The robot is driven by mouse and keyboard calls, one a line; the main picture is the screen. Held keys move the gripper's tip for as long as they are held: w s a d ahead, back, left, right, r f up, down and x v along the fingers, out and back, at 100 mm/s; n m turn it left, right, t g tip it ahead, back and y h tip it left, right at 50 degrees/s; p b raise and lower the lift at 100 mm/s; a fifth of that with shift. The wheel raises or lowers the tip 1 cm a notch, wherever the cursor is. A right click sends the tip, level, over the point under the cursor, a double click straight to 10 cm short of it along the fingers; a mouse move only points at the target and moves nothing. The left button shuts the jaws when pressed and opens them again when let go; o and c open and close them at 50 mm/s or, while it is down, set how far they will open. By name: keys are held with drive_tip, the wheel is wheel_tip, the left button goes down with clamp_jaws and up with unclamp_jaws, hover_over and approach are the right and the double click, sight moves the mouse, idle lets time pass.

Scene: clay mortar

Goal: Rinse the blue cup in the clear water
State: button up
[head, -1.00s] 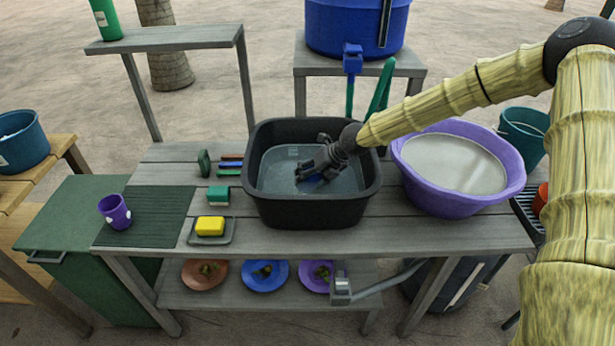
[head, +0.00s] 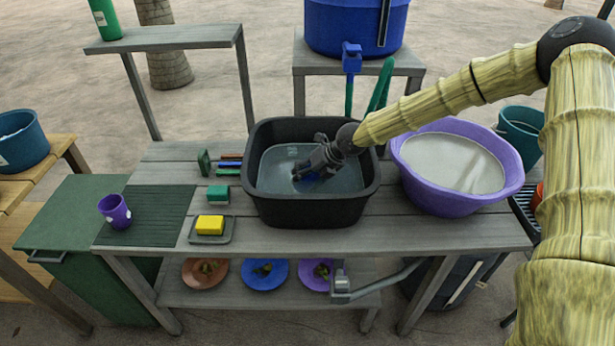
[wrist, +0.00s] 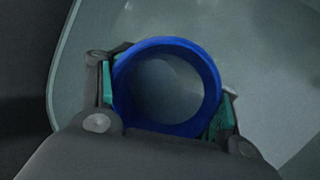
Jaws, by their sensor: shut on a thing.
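My gripper (head: 303,173) reaches down into the black basin (head: 312,213), which holds clear, greyish water (head: 345,180). It is shut on the blue cup (head: 310,177), of which only a small blue patch shows in the head view. In the wrist view the cup's round blue rim (wrist: 212,80) faces the camera, between the two fingers with green pads (wrist: 165,100). The inside of the cup looks grey. The cup is low in the basin, at or under the water surface; I cannot tell how deep.
A purple tub (head: 425,190) of cloudy water stands right of the basin. A yellow sponge (head: 210,224) on a tray and a green block (head: 218,194) lie to its left. A purple cup (head: 115,211) stands on the dark green mat (head: 160,222). A blue tank (head: 345,25) stands behind.

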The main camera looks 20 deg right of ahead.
drive_tip(key=shift+s+d, duration=0.15)
drive_tip(key=shift+d, duration=0.3)
drive_tip(key=shift+r+p, duration=7.65)
drive_tip(key=shift+r, duration=2.35)
drive_tip(key=shift+a, duration=0.15)
drive_tip(key=shift+a+r+n+h+p, duration=0.1)
drive_tip(key=shift+a+r+n+h, duration=0.2)
drive_tip(key=shift+r+h, duration=0.55)
drive_tip(key=shift+a+r+n+h+p, duration=0.1)
drive_tip(key=shift+a+r+h, duration=0.25)
drive_tip(key=shift+r+h, duration=0.45)
drive_tip(key=shift+a+r+n+h+p, duration=0.15)
drive_tip(key=shift+a+r+h, duration=0.35)
drive_tip(key=shift+h, duration=0.55)
